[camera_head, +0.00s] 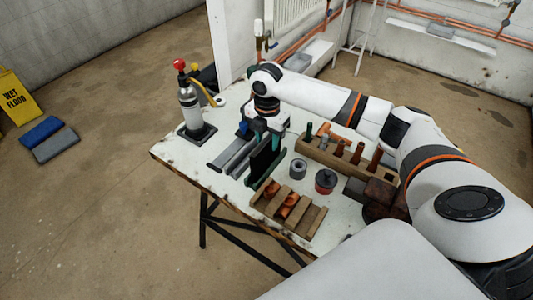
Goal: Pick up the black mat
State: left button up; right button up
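A thin black panel with a green lower edge, which looks like the black mat (264,162), stands on edge on the white table. My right gripper (262,132) points down right at its upper part. The gripper's own body and the small size hide whether the fingers are apart or closed on it. My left gripper is not in view.
Grey bars (232,154) lie left of the black panel, and a gas torch (190,108) stands at the table's left corner. A wooden rack (345,155), a slatted wooden holder (288,212), a grey ring (298,169) and a red-black tin (325,181) crowd the right side.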

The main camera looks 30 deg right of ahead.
aim_at(267, 150)
notch_tip(267, 150, down, 4)
jog(key=shift+w+f+p, duration=0.1)
jog(key=shift+f+p, duration=0.1)
jog(key=shift+p, duration=0.45)
jog(key=shift+f, duration=0.6)
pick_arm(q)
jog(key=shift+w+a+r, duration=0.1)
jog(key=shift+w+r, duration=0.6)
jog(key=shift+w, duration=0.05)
pick_arm(e)
grip_shut()
